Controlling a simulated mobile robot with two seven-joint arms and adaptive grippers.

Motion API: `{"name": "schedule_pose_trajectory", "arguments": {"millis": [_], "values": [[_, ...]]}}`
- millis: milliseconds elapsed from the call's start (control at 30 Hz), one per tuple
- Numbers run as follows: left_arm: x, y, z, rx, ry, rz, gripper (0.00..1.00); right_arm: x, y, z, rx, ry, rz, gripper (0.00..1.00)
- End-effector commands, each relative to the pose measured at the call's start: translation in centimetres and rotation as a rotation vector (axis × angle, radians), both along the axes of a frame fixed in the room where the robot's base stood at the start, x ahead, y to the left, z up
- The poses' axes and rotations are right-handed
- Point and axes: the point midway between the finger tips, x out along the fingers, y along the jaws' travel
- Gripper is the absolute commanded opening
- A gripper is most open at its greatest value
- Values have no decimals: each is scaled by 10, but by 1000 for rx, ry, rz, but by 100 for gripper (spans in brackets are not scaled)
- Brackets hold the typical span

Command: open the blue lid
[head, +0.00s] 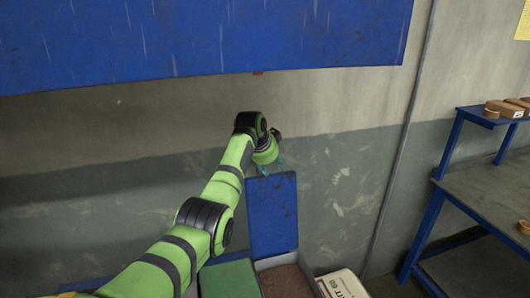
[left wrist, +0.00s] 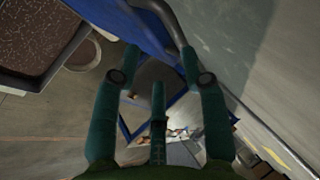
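The blue lid (head: 273,215) stands raised, close to upright, behind an open bin (head: 284,279) with brown contents. My left gripper (head: 279,161) is at the lid's top edge in the head view, small and partly hidden by its wrist. In the left wrist view the teal fingers of the left gripper (left wrist: 160,55) are spread apart. The blue lid (left wrist: 146,32) and a grey curved handle (left wrist: 172,18) lie just beyond the fingertips. The handle is close to the right fingertip; whether they touch cannot be told. My right gripper is not in view.
A green lid (head: 229,280) is left of the open bin, and a pale lettered box (head: 343,284) is right of it. A workbench (head: 490,190) with a blue frame stands at the right. A large blue panel (head: 200,40) hangs above. The wall is close behind the lid.

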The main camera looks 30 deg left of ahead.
Motion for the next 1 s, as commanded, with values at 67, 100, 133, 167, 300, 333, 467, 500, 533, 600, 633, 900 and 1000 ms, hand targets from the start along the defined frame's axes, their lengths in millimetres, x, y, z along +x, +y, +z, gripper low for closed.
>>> {"name": "schedule_pose_trajectory", "arguments": {"millis": [67,100,133,167,300,333,467,500,533,600,633,900,1000], "values": [[-6,0,11,2,-4,1,44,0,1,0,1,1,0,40],[-10,0,17,2,-5,1,44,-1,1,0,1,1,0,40],[-13,-1,21,2,-4,0,44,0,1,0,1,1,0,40],[-16,-1,25,2,-5,0,44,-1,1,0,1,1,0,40],[-31,-3,48,2,-6,0,44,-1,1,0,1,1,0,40],[-34,-3,54,1,-7,0,44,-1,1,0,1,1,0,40],[-46,-4,71,0,-5,1,44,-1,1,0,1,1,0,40],[-48,-5,75,0,-5,1,44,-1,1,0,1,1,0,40],[-50,-5,77,-1,-4,1,44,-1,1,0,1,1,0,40],[-52,-6,81,0,-4,0,44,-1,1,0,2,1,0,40],[-53,-6,82,-1,-4,-1,44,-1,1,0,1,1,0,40],[-55,-6,84,-1,-3,-1,44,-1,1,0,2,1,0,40],[-54,-6,84,-1,-4,0,44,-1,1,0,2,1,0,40]]}}
